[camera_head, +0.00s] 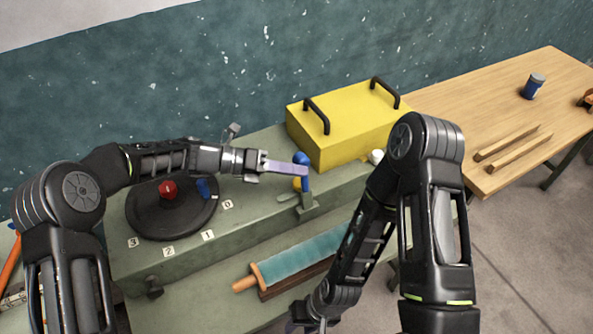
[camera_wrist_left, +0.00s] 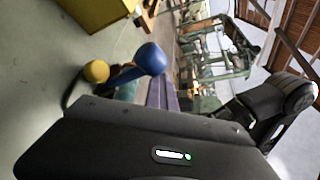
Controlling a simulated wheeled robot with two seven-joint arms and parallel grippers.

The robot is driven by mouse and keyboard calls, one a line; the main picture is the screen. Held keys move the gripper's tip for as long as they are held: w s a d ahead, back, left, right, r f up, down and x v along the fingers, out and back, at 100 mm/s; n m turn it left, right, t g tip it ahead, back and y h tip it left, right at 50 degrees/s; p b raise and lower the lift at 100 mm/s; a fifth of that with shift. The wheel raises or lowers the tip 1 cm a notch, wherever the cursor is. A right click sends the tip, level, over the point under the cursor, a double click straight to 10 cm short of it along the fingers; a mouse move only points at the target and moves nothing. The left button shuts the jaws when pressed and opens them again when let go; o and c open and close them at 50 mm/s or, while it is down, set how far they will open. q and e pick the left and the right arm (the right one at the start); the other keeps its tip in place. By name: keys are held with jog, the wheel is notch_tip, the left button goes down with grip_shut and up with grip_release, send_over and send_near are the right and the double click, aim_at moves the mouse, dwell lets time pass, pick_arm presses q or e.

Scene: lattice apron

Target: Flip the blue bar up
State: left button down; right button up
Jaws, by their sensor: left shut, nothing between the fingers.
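The blue bar (camera_head: 306,185) ends in a blue ball knob (camera_head: 301,158) and stands roughly upright on a small green bracket at the front edge of the green bench top. In the left wrist view the knob (camera_wrist_left: 151,59) is close in front of the fingers. My left gripper (camera_head: 306,170) is shut and empty, its lavender fingers reaching across the bar just below the knob; whether they touch it I cannot tell. A yellow ball (camera_head: 297,184) is beside the bar and also shows in the left wrist view (camera_wrist_left: 96,72). My right gripper (camera_head: 308,327) is low at the bottom edge, partly cut off.
A yellow box (camera_head: 345,125) with black handles stands behind the bar. A black dial (camera_head: 155,220) with a red knob (camera_head: 168,189) lies left, under my left arm. A teal roller (camera_head: 305,258) lies in front, below. A wooden table (camera_head: 510,110) is at right.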

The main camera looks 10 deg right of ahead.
pick_arm(q)
jog(key=shift+w+a+r+t, duration=0.1)
jog(key=shift+w+a+t, duration=0.2)
jog(key=shift+w, duration=0.3)
jog(key=shift+a, duration=0.1)
jog(key=s+b+v, duration=0.1)
jog(key=b+v, duration=0.1)
jog(key=v, duration=0.5)
jog(key=shift+w, duration=0.25)
jog(key=shift+s, duration=0.15)
